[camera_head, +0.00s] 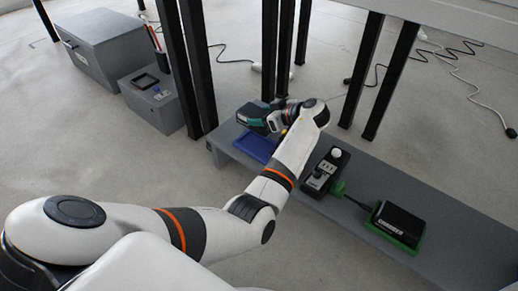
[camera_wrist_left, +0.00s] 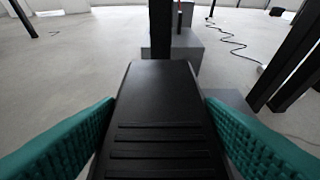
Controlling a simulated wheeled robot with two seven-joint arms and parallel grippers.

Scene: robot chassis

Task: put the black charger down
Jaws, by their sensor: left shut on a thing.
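The black charger (camera_wrist_left: 160,105) fills the middle of the left wrist view. It has a flat smooth top and several raised ridges near me. My left gripper (camera_wrist_left: 160,140) is shut on it, with a teal ribbed finger along each side. In the head view my left gripper (camera_head: 268,117) is above the far left end of a low grey bench (camera_head: 450,210), close to a blue tray (camera_head: 256,146) there. My wrist partly hides the tray, and the gap below the charger is hard to judge. My right gripper is out of view.
A black box marked CHARGER (camera_head: 398,220) sits on a green base on the bench's right part. A black device with a white knob (camera_head: 324,172) stands left of it. Black posts (camera_head: 280,45) rise behind the bench. Grey boxes (camera_head: 110,45) stand at the back left.

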